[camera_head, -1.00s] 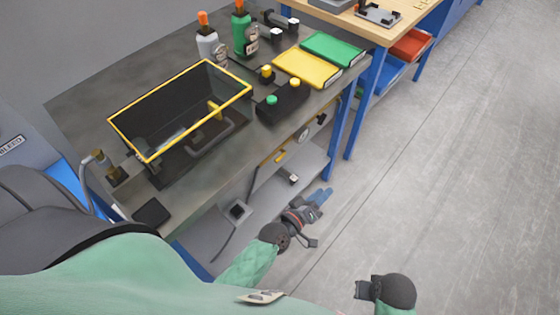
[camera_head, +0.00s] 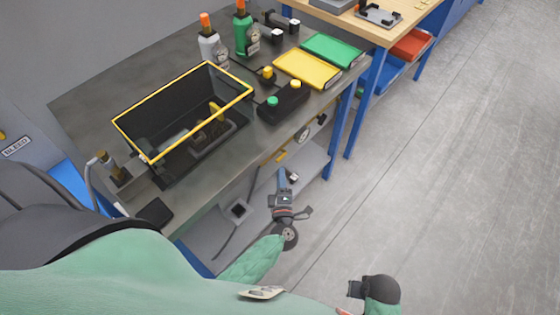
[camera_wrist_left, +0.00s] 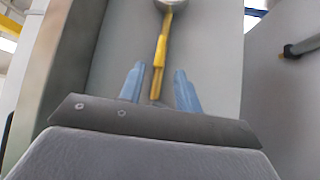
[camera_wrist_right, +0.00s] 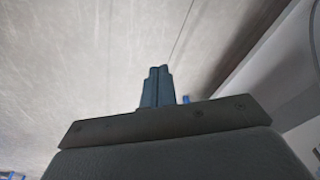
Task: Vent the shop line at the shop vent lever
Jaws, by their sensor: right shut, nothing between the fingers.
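A yellow lever (camera_head: 281,156) shows below the front edge of the grey bench, beside a round gauge (camera_head: 303,132). The left wrist view shows a long yellow lever (camera_wrist_left: 161,52) pointing down from a round pale part at the top. No label on it is readable. My left gripper (camera_head: 283,174) is open just below the lever in the head view. In the left wrist view its blue fingers (camera_wrist_left: 160,88) stand apart, with the lever's lower end lined up between them; contact cannot be told. My right gripper (camera_head: 351,289) is shut and empty over the floor (camera_wrist_right: 158,72).
The grey bench (camera_head: 85,95) carries a yellow-rimmed bin (camera_head: 180,100), bottles, yellow and green trays and a black button box (camera_head: 282,104). A lower shelf (camera_head: 312,165) and blue legs lie near my left gripper. A "BLEED" label (camera_head: 17,147) is at far left. The right floor is clear.

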